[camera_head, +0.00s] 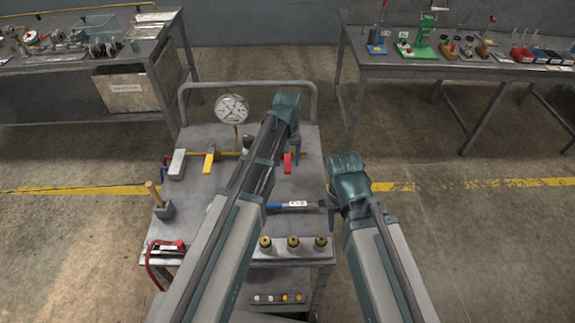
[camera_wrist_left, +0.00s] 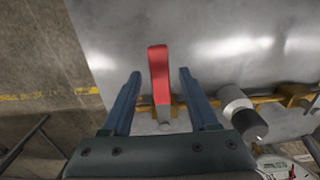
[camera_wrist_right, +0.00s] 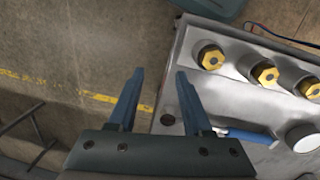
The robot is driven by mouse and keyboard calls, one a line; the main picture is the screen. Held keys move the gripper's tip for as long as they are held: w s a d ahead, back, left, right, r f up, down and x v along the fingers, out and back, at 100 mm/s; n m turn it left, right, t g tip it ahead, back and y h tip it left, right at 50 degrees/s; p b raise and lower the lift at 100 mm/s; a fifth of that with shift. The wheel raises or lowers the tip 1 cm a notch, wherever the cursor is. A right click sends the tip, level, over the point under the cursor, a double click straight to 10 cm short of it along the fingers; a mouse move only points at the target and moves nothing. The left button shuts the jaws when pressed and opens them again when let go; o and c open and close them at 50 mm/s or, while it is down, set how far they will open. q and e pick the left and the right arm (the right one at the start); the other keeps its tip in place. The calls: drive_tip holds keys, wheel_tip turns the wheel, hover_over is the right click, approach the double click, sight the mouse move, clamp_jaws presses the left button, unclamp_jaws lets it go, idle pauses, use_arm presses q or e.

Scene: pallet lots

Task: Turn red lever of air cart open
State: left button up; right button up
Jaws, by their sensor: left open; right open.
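The red lever (camera_head: 287,163) is on the right part of the grey air cart (camera_head: 205,134), at the end of its brass pipe. In the left wrist view the red lever (camera_wrist_left: 159,74) stands between the two fingers of my left gripper (camera_wrist_left: 158,88). The fingers are open, with a gap on each side of the lever. In the head view my left arm hides part of the pipe. My right gripper (camera_wrist_right: 153,88) is open and empty, beside the cart's right edge.
A yellow lever (camera_head: 209,160) and a round gauge (camera_head: 232,108) are left of my left arm. Brass fittings (camera_head: 293,243) line the cart's front. A blue-handled tool (camera_head: 290,205) lies on top. Tables stand behind, at left and right (camera_head: 470,72).

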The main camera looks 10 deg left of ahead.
use_arm(q)
clamp_jaws()
idle(0.3)
idle(1.2)
